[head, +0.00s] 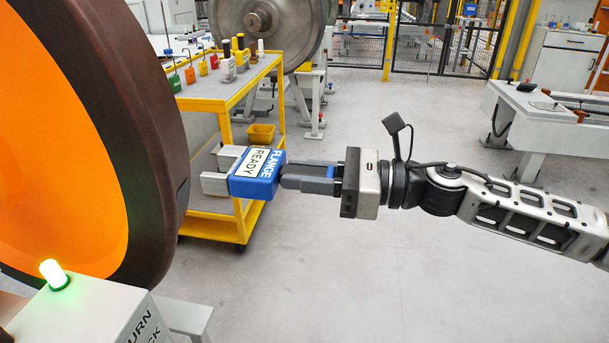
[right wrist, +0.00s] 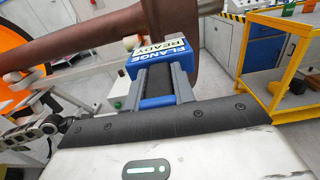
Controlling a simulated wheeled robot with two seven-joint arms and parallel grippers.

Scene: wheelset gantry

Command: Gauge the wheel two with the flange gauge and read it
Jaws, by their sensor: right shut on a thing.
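A large wheel (head: 165,110) with an orange face and dark brown rim fills the left of the head view. Its brown rim also shows behind the gauge in the right wrist view (right wrist: 100,36). My right gripper (head: 288,178) is shut on the blue flange gauge (head: 256,176), which reads "FLANGE READY". The gauge's two grey jaws point left toward the wheel rim, with a visible gap between them and the rim in the head view. The gauge also shows between the fingers in the right wrist view (right wrist: 160,57). My left gripper is not clearly in view.
A white box (head: 85,315) with a lit green lamp (head: 55,272) stands at the front left. A yellow cart (head: 225,100) with several coloured items stands behind the gauge. Another metal wheel (head: 275,30) is at the back. The floor below my right arm is clear.

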